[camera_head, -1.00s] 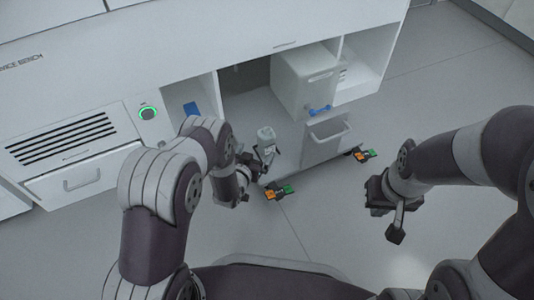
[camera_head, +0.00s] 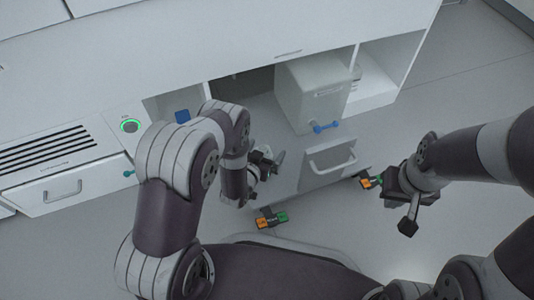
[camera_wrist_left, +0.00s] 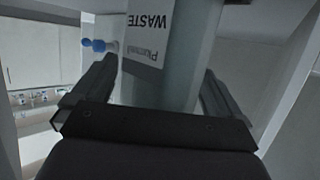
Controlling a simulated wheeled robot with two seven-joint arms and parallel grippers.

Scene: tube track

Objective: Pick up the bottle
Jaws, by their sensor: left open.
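The bottle does not show clearly in the head view; my left gripper and forearm cover the place where it stood. My left gripper (camera_head: 268,160) is open, low in front of the bench's open bay. In the left wrist view its two fingers (camera_wrist_left: 157,98) stand apart, with a grey upright surface (camera_wrist_left: 182,75) showing between them. I cannot tell whether this is the bottle or the container behind. My right gripper (camera_head: 407,212) hangs over the floor on the right, away from the bench; its jaw opening is unclear.
A pale container (camera_head: 309,92) with a blue tap (camera_head: 325,127) stands in the bay; its WASTE label (camera_wrist_left: 148,35) shows in the left wrist view. A drawer with a handle (camera_head: 331,165) is below it. Orange-green blocks (camera_head: 272,219) lie on the floor near my left gripper.

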